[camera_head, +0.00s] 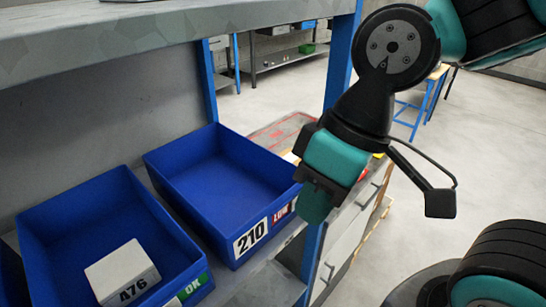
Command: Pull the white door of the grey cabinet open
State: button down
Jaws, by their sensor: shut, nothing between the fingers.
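My gripper (318,200) hangs from the arm in the upper middle. Its teal fingers are shut with nothing between them, in front of the blue shelf post and beside the blue bin marked 210. Behind and below it stands a grey cabinet with a pale, white-looking front (346,236) that carries dark handles. The gripper and the blue post hide part of this front. The front looks closed, but I cannot tell for sure. In the picture the gripper appears above and left of the front; I cannot tell its distance from it.
A blue bin (262,218) marked 210 is empty. Another blue bin (45,225) holds a white box (122,270) marked 476. Both stand on a grey shelf under a thick upper board (170,28). A blue-legged stool (428,100) stands behind. Grey floor (440,170) is open at right.

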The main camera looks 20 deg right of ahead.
aim_at(325, 270)
jog(key=z, duration=0.05)
jog(key=k, duration=0.95)
jog(key=z, duration=0.65)
jog(key=i, duration=0.55)
jog(key=z, duration=0.2)
